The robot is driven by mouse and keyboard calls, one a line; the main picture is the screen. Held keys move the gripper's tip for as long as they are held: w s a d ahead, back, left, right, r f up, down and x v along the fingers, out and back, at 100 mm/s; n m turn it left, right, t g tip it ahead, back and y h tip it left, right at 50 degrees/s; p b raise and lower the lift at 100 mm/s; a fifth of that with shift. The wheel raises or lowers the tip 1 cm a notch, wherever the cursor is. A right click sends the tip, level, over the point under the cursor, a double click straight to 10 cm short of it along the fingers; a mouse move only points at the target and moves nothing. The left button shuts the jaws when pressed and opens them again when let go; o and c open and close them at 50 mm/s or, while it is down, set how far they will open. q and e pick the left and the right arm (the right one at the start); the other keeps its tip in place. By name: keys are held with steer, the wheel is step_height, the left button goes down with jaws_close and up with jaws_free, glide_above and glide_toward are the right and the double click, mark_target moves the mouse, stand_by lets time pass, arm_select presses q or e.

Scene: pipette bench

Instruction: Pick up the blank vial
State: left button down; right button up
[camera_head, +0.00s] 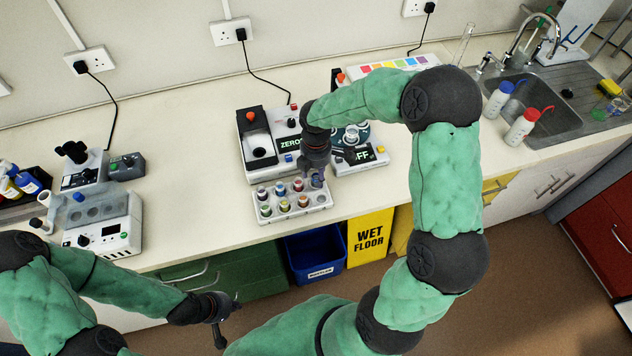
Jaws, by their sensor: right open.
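A white vial rack (322,211) stands near the front edge of the bench and holds several small vials with coloured caps in two rows. I cannot tell from this view which one is the blank vial. My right gripper (314,178) points down at the rack's back right corner, with its fingers open around or just above a bluish vial there. The fingers partly hide that vial, and I cannot tell whether they touch it. My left gripper (228,318) is low in front of the bench, away from the rack, and its jaw opening is unclear.
Behind the rack stand a device reading "ZERO" (254,130) and a round-topped device (376,157), close to my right forearm. A blue bin (315,258) and yellow wet-floor sign (370,238) stand below.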

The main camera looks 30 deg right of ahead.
steer(key=shift+f, duration=0.8)
steer(key=c, duration=1)
steer(key=shift+r, duration=0.1)
steer(key=shift+c, duration=0.2)
